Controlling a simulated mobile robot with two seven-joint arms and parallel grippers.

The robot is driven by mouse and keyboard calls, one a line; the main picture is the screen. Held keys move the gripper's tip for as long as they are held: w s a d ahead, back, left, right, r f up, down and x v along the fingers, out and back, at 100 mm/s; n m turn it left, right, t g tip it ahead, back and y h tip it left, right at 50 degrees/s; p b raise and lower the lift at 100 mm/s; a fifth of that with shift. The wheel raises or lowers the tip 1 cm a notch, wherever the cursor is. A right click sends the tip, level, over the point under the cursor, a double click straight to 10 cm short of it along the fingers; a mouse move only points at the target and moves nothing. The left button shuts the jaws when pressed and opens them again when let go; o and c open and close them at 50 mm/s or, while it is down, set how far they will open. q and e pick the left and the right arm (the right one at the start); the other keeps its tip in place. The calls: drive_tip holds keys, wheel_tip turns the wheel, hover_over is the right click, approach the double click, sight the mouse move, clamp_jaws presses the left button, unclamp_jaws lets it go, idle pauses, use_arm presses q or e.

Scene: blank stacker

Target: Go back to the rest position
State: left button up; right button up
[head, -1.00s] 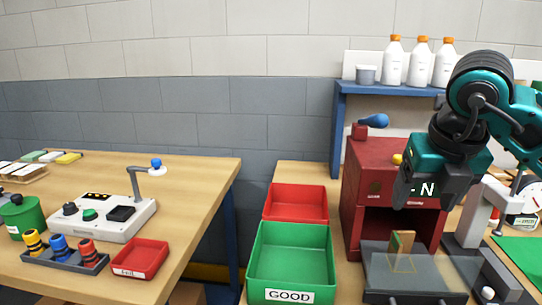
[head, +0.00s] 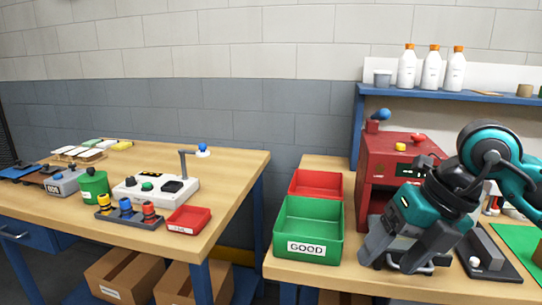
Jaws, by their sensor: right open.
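My right gripper (head: 391,262) is teal and dark grey. It hangs low over the right table, in front of the red machine (head: 378,165), with its two fingers spread apart and nothing visible between them. It hides much of the grey plate in front of the machine and whatever lies on it. My left gripper is not in view.
A green bin (head: 310,215) marked GOOD and a red bin (head: 316,184) stand left of my right gripper. The left table (head: 225,185) carries a control box (head: 155,188) and a small red tray (head: 187,219). A gap separates the tables. Cardboard boxes (head: 124,274) sit below.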

drive_tip(key=s+a+r+m+g+y+p, duration=0.1)
drive_tip(key=s+a+g+y, duration=0.15)
drive_tip(key=a+y, duration=0.45)
drive_tip(key=s+a+r+g+y, duration=0.1)
drive_tip(key=s+a+y, duration=0.2)
drive_tip(key=a+y, duration=0.45)
drive_tip(key=w+d+f+m+t+h+p, duration=0.1)
drive_tip(key=w+d+f+m+t+h, duration=0.3)
drive_tip(key=m+t, duration=0.7)
drive_tip(key=w+d+f+m+t+h+p, duration=0.15)
drive_tip(key=d+f+m+t+h, duration=0.25)
drive_tip(key=f+m+t, duration=0.65)
drive_tip(key=s+d+f+m+g+h, duration=0.3)
drive_tip(key=s+f+m+g+h, duration=0.1)
drive_tip(key=f, duration=0.5)
drive_tip(key=s+d+f+m+g+h, duration=0.3)
drive_tip(key=s+f+m+g+h, duration=0.1)
drive_tip(key=s+f+m, duration=0.3)
drive_tip(key=shift+s+d+f+g+h, duration=0.15)
drive_tip(key=shift+s+f+g+h, duration=0.2)
drive_tip(key=shift+s+f+g, duration=0.45)
